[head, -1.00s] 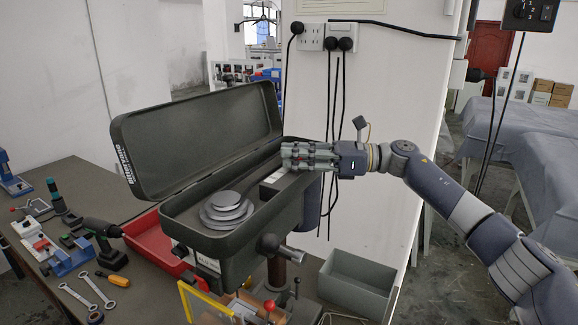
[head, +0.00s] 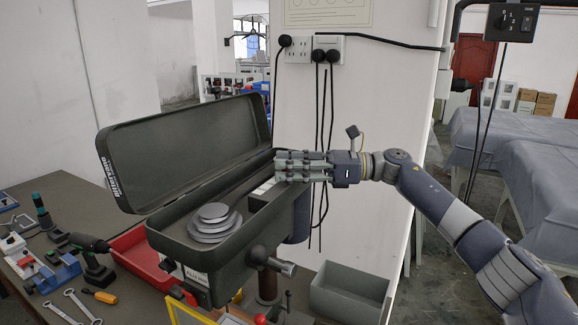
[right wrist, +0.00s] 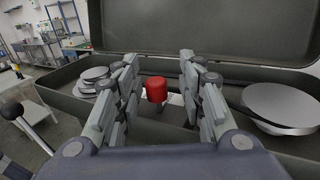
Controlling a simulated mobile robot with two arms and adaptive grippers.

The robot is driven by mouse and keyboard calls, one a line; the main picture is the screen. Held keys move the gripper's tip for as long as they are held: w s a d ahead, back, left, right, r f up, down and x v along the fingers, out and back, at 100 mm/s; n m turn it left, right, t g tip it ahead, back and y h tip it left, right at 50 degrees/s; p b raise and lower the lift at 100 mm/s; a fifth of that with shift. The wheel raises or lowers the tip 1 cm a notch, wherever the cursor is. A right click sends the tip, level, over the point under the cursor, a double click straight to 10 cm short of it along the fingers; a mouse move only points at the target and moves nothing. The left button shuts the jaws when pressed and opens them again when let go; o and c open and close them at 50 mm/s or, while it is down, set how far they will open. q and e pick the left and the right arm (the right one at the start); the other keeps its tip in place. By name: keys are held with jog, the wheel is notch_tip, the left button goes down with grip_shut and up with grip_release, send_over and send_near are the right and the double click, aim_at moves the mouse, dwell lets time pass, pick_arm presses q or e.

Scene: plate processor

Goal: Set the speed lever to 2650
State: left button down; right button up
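The drill press head is an open dark green box (head: 165,243) with its lid (head: 190,150) raised. A red knob (right wrist: 156,90), which seems to be the end of the speed lever, shows in the right wrist view, inside the box. My right gripper (head: 277,166) reaches in from the right over the box's right end. In the right wrist view its fingers (right wrist: 158,62) are apart on either side of the red knob, with gaps visible on both sides. The knob is hidden behind the fingers in the head view. My left gripper is not in view.
Stepped silver pulleys (head: 214,222) sit in the box; another pulley (right wrist: 283,104) is at right in the right wrist view. A grey bin (head: 348,293) stands below right. A red tray (head: 135,248), a drill (head: 92,254) and wrenches (head: 72,306) lie left. The wall is behind.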

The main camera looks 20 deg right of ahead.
jog(key=v, duration=1.2)
jog(key=shift+d, duration=0.25)
